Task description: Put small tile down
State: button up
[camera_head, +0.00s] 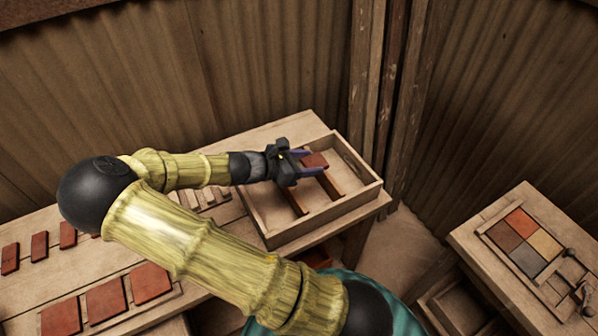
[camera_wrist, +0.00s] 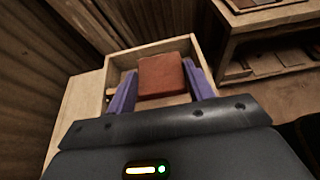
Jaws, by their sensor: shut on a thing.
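The small tile (camera_wrist: 162,75) is reddish brown and sits between the two purple fingers in the wrist view. My gripper (camera_wrist: 162,88) is shut on it by its left and right edges. In the head view the tile (camera_head: 315,160) shows at the fingertips of my gripper (camera_head: 308,163), over a shallow wooden tray (camera_head: 368,187). The tray's rim also shows in the wrist view (camera_wrist: 150,47). I cannot tell whether the tile touches anything below it.
Reddish-brown strips (camera_head: 292,196) lie inside the tray. The wooden table (camera_head: 225,228) holds several small tiles (camera_head: 39,246) and larger red tiles (camera_head: 105,301) at left. Another table (camera_head: 485,222) at right bears a four-colour tile panel (camera_head: 522,242). Corrugated walls (camera_head: 270,60) close the back.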

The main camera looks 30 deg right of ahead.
jog(key=shift+w+a+r, duration=0.2)
jog(key=shift+w, duration=0.25)
jog(key=shift+s, duration=0.15)
jog(key=shift+f, duration=2.9)
jog(key=shift+p, duration=0.3)
send_over(304, 200)
jog(key=shift+f, duration=2.1)
jog(key=shift+f, duration=0.35)
jog(key=shift+f, duration=0.25)
